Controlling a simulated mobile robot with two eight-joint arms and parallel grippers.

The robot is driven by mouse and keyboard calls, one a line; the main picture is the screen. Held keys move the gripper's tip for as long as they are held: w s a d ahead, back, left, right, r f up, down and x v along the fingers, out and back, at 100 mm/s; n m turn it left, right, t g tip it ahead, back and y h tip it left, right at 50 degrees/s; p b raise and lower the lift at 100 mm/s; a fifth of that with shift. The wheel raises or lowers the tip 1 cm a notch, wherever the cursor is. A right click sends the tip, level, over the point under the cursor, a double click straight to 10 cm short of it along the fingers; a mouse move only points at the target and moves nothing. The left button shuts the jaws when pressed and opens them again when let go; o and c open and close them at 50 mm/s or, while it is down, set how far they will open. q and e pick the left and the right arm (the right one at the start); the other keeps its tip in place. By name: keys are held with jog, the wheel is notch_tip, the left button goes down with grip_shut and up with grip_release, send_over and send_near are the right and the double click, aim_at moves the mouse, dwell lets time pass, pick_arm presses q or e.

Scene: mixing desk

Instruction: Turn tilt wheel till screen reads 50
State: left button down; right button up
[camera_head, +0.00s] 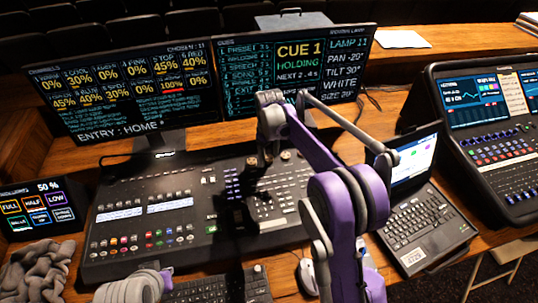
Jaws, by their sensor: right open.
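The right monitor (295,72) has a lamp column at its right side that reads "PAN -20", "TILT 30" and "WHITE". The black mixing desk (140,195) lies below the monitors. A small pale round wheel (286,155) shows near the desk's back edge, and another (251,161) is just left of it. I cannot read which one is the tilt wheel. My right gripper (267,160) is open, pointing down at the desk between these two wheels. Its fingertips are small and dark, and I cannot tell whether they touch anything. My left gripper is not seen; only part of my left arm shows at the bottom left.
A left monitor (130,85) stands behind the desk. A small touch panel (42,205) reading 50 % is at the left. A laptop (425,222) and another console (490,150) are at the right. A keyboard (225,290) and mouse (308,275) lie in front.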

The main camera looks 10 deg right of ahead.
jog(key=shift+c, duration=0.3)
grip_shut()
jog(key=shift+m, duration=0.5)
jog(key=m, duration=0.2)
jog(key=shift+m+b, duration=0.3)
jog(key=shift+m, duration=2.1)
jog(key=shift+o, duration=0.3)
grip_release()
